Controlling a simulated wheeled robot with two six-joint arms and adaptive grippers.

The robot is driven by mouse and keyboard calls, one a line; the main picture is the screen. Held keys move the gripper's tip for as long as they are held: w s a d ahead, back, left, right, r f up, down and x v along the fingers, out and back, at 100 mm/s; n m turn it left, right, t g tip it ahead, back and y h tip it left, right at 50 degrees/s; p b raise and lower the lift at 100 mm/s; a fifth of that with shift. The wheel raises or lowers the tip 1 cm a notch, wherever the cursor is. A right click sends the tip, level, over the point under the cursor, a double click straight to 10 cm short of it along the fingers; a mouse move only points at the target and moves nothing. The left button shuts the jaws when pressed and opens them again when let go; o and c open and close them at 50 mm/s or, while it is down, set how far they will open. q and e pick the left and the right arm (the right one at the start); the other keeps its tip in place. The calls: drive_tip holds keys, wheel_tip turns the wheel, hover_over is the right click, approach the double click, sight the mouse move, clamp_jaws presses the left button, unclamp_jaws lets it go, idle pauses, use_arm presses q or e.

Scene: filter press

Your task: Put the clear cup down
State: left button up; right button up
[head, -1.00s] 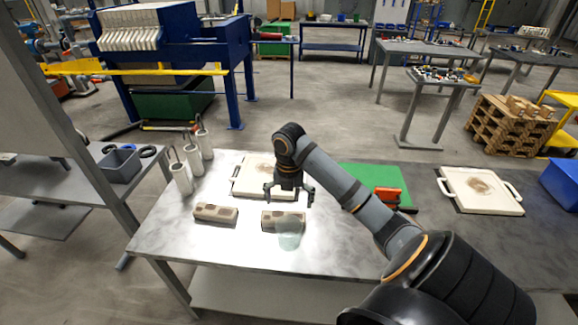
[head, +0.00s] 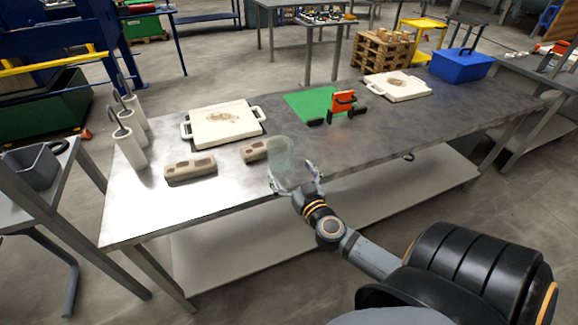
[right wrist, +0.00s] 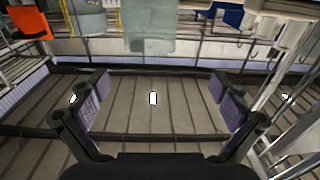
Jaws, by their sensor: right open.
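The clear cup (head: 281,152) is a see-through, pale greenish cup near the table's front edge, beside the right-hand beige block. It looks upright; its base is partly hidden by my right gripper. My right gripper (head: 294,184) is open, just on the near side of the cup, with its fingers pointing toward it. In the right wrist view the clear cup (right wrist: 150,32) shows at the top middle, ahead of the spread fingertips (right wrist: 160,88). I cannot tell whether a finger touches it. My left gripper is not in view.
The steel table (head: 340,165) carries two beige blocks (head: 190,171), a white tray (head: 224,124), a green mat (head: 310,101) with an orange item (head: 343,103), another white tray (head: 398,85) and a blue box (head: 461,65). White cylinders (head: 128,142) stand at the left. The front left tabletop is clear.

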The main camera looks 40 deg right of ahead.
sight(284, 155)
drive_tip(key=shift+m+h, duration=0.3)
drive_tip(key=x, duration=0.7)
drive_tip(key=d+x, duration=0.1)
drive_tip(key=x, duration=0.2)
drive_tip(key=shift+w+d+f, duration=0.15)
drive_tip(key=shift+d+f, duration=0.05)
drive_tip(key=shift+f, duration=0.15)
drive_tip(key=shift+r, duration=0.1)
drive_tip(key=shift+c, duration=0.4)
drive_tip(key=c, duration=1.1)
